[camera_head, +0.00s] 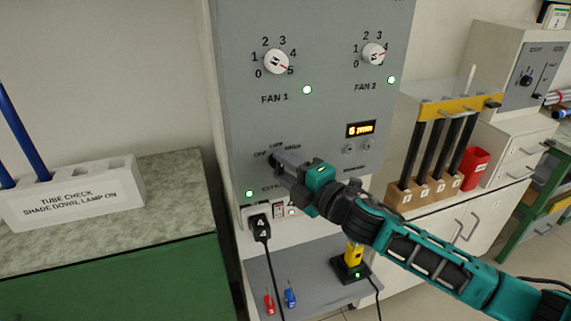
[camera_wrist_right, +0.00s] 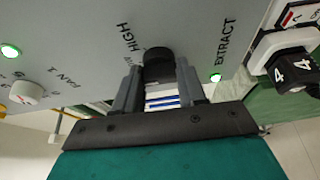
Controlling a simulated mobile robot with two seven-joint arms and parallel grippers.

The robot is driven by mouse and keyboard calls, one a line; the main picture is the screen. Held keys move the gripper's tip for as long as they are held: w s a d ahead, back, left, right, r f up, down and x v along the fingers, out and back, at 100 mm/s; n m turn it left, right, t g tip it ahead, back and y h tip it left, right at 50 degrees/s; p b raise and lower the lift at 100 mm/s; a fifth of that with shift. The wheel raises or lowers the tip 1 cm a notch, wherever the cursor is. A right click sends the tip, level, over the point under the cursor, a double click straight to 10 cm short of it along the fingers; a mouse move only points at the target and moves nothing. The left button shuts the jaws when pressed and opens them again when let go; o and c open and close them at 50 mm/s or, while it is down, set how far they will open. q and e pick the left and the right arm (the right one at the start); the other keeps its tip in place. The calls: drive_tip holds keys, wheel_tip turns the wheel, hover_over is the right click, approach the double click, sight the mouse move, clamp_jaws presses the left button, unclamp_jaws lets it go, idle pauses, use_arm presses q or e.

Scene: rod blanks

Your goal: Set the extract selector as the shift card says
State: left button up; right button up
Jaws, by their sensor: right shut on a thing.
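The extract selector is a black knob (camera_wrist_right: 158,62) low on the grey control panel (camera_head: 318,105), with position words including LOW and HIGH around it. In the head view its dark edge (camera_head: 273,160) shows just past my fingertips. My right gripper (camera_head: 280,166) is shut on the knob, with one finger on each side in the wrist view (camera_wrist_right: 156,85). The knob's pointer is hidden, so I cannot tell its setting. A green lamp (camera_wrist_right: 216,77) beside the word EXTRACT is lit. I cannot make out a shift card. My left gripper is not in view.
Fan 1 (camera_head: 276,62) and fan 2 (camera_head: 374,54) knobs sit above, near lit green lamps and an amber display (camera_head: 361,129). A black plug (camera_head: 259,226) is just below my right gripper. A shelf (camera_head: 322,280) holds a yellow-and-black device (camera_head: 352,262).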

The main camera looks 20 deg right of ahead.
drive_tip(key=shift+n, duration=0.3)
drive_tip(key=o, duration=1.1)
drive_tip(key=shift+c, duration=0.2)
drive_tip(key=b+v, duration=0.2)
drive_tip(key=v, duration=1.1)
drive_tip(key=shift+w, duration=0.1)
